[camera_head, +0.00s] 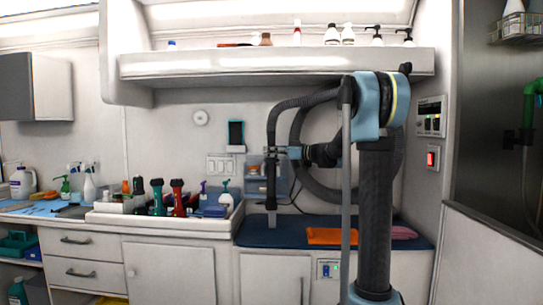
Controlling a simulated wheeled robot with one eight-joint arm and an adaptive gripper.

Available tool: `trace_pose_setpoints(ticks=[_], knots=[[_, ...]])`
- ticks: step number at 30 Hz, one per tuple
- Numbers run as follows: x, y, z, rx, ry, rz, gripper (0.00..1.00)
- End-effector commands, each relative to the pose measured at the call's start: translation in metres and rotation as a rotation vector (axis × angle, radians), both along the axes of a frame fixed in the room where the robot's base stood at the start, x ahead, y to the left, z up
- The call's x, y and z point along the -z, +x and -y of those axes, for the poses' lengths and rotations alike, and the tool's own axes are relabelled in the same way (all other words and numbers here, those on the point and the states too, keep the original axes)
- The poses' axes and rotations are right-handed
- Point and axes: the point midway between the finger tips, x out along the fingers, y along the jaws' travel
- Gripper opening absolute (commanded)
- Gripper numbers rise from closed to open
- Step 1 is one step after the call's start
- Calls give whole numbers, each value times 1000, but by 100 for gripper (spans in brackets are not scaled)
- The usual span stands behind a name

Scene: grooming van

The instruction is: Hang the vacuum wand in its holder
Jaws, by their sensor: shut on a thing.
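The vacuum wand (271,180) is a dark upright tube with a pale grey tip, left of my arm. A black ribbed hose runs from its top, curving up and right toward my arm. My gripper (273,153) reaches in from the right and is shut on the wand's upper part. The wand hangs close to upright, its tip near the blue counter mat (285,236); I cannot tell whether the tip touches it. The wand's holder cannot be made out clearly; the wand and arm cover part of the back wall there.
A white tray (105,219) of bottles and clippers stands left of the wand. An orange cloth (325,236) and a pink cloth (403,232) lie on the mat. A shelf (250,65) overhangs the counter. A thin grey pole (346,200) stands before my arm.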

Motion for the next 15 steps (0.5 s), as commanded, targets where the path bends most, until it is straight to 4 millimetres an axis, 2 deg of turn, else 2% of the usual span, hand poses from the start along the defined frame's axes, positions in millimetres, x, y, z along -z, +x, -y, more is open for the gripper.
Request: trace_pose_setpoints(ticks=[15], knots=[[11,0,0,0,1,0,2]])
